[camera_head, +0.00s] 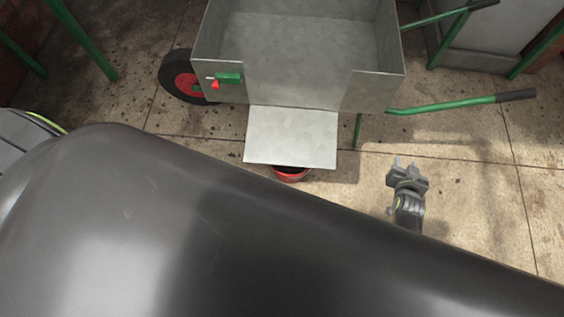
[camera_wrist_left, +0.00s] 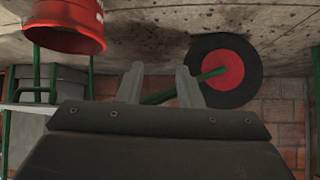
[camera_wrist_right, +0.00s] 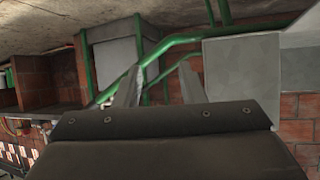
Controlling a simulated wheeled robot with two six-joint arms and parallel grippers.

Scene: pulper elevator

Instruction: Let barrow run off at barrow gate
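The barrow (camera_head: 300,45) is a grey metal box at the top of the head view, and its visible inside looks bare. A pale flap (camera_head: 291,136) juts from the gap in its near wall, so the gate looks lowered. A green latch (camera_head: 229,78) with a red knob is left of the gap. A red bucket (camera_head: 291,174) is partly hidden under the flap's edge; it also shows in the left wrist view (camera_wrist_left: 66,30). My right gripper (camera_head: 405,162) is open and empty, right of the flap. My left gripper (camera_wrist_left: 160,66) is open and empty, hidden in the head view.
The barrow has a red-and-black wheel (camera_head: 185,77) at left and a green handle (camera_head: 440,105) at right; the wheel also shows in the left wrist view (camera_wrist_left: 226,69). A large dark smooth shape, probably mine, covers the lower head view. Concrete floor (camera_head: 480,190) is clear at right.

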